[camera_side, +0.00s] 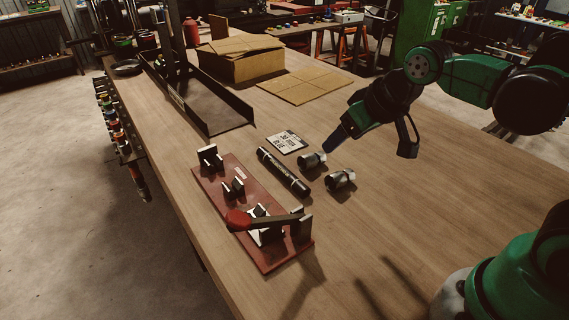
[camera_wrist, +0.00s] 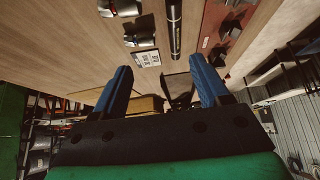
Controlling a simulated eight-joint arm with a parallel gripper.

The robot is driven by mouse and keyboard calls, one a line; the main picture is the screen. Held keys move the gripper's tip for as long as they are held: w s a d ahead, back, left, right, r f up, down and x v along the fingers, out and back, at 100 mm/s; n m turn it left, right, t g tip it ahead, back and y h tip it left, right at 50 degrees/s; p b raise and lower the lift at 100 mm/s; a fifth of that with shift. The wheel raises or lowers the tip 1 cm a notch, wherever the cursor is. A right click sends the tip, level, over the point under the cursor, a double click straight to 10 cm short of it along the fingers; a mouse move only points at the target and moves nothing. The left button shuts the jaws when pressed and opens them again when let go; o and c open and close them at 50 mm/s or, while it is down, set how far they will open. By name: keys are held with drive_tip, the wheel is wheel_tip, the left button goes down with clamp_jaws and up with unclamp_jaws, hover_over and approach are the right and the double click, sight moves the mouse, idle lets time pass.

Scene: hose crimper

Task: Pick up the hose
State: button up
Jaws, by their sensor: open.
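The hose (camera_side: 284,171) is a short black cylinder with pale printed marks, lying flat on the wooden table beside the red crimper base. It also shows in the wrist view (camera_wrist: 174,28), upright in the picture near the top, between the metal fittings and the red base. My gripper (camera_wrist: 162,82) is open and empty, with its two blue fingers apart. In the side view my gripper (camera_side: 335,140) is above the table, to the upper right of the hose and apart from it.
The red crimper base (camera_side: 215,185) with black blocks and a red-tipped lever (camera_side: 262,221) is left of the hose. Two metal fittings (camera_side: 312,161) (camera_side: 340,180) lie to its right. A printed card (camera_side: 286,142), a black tray (camera_side: 205,105) and a cardboard box (camera_side: 240,62) are behind. The table's right is clear.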

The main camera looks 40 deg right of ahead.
drive_tip(key=g, duration=0.1)
approach(283, 168)
drive_tip(key=w+f, duration=0.1)
drive_tip(key=w+f+g, duration=0.1)
drive_tip(key=shift+w+f, duration=0.15)
drive_tip(key=shift+f, duration=0.1)
drive_tip(key=shift+x, duration=3.15)
drive_tip(key=shift+f, duration=0.1)
clamp_jaws()
